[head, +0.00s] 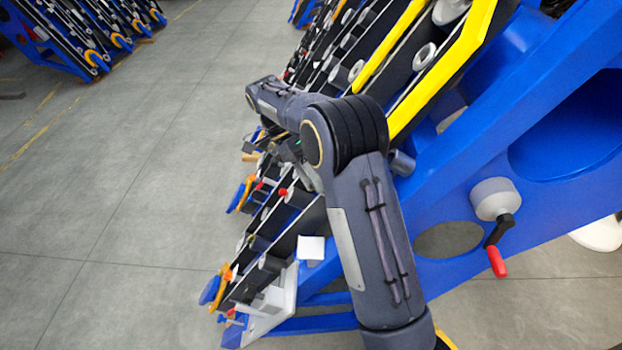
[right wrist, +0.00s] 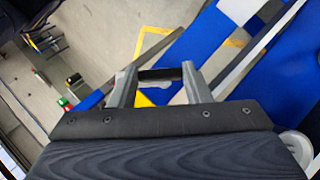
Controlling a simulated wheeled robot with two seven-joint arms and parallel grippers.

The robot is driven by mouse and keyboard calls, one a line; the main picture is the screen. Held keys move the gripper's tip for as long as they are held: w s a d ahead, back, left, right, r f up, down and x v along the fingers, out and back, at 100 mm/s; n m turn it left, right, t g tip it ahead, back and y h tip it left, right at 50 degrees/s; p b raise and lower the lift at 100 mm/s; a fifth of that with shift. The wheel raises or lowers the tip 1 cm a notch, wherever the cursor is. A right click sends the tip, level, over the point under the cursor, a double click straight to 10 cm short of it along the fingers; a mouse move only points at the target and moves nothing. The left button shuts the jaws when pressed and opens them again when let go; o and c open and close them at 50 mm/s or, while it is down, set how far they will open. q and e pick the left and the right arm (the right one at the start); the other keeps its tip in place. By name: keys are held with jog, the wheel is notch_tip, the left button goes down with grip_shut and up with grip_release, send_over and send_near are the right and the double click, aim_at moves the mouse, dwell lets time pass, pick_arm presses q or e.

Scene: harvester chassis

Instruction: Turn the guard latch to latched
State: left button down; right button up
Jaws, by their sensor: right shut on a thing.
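My right gripper (right wrist: 158,76) shows in the right wrist view with its two grey fingers apart. They are shut on a short dark bar (right wrist: 160,74) that spans between the fingertips. This bar may be the guard latch's handle, but too little of it shows to be sure. In the head view my right arm reaches over the blue harvester chassis (head: 440,200) and hides the gripper's fingertips and what they hold. No clear latch position mark can be read. My left gripper is in neither view.
A black crank with a red grip (head: 497,260) hangs from a round grey hub (head: 495,199) on the chassis side. Yellow rails (head: 445,70) and rollers slope along the machine. Small coloured parts (head: 235,290) crowd its lower left end. The grey floor (head: 120,180) at left is clear.

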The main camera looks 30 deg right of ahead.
jog(key=shift+w+n+g, duration=0.1)
jog(key=shift+n+g, duration=0.3)
jog(key=shift+n, duration=0.1)
dwell(0.3)
jog(key=o, duration=1)
